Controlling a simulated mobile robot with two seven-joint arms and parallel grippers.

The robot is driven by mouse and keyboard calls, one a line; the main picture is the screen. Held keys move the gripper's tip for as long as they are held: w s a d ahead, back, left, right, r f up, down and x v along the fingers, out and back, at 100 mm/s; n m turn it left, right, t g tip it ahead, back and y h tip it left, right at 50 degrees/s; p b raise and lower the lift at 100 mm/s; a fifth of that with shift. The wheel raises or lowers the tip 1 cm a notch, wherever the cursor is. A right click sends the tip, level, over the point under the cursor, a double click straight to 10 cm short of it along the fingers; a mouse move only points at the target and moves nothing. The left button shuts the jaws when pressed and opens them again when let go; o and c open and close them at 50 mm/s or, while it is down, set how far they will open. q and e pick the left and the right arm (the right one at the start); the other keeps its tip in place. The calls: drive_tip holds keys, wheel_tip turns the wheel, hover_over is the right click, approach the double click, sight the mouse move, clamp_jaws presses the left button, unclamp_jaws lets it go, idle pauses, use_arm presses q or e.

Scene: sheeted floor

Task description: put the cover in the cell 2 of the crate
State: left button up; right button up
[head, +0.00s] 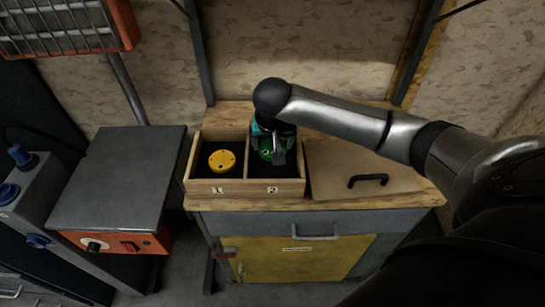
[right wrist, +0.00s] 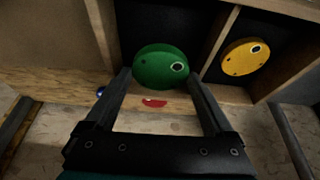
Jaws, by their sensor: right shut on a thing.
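The wooden crate (head: 233,201) has two dark-floored cells, labelled 1 on the left and 2 on the right. My right gripper (head: 276,154) points down into cell 2 and is shut on a round green cover (head: 265,146). In the right wrist view the green cover (right wrist: 160,68) sits between the fingertips, over cell 2's dark floor; whether it touches the floor I cannot tell. A similar round yellow cover (head: 222,160) lies in cell 1, and it also shows in the right wrist view (right wrist: 245,57). My left gripper is out of view.
The crate stands on a wooden-topped cabinet (head: 415,194). Right of it lies a flat brown board (head: 330,160) with a black handle (head: 368,180). A grey-topped orange unit (head: 118,180) stands to the left. An orange-framed heater (head: 65,27) hangs upper left. A divider separates the cells.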

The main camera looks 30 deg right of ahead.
sight(272, 164)
drive_tip(key=shift+f, duration=0.65)
wheel_tip(272, 164, down, 3)
drive_tip(key=shift+r+b, duration=0.15)
drive_tip(key=shift+b, duration=0.35)
drive_tip(key=shift+f, duration=0.25)
drive_tip(key=shift+f, duration=0.15)
drive_tip(key=o, duration=1.3)
drive_tip(key=shift+o, duration=0.2)
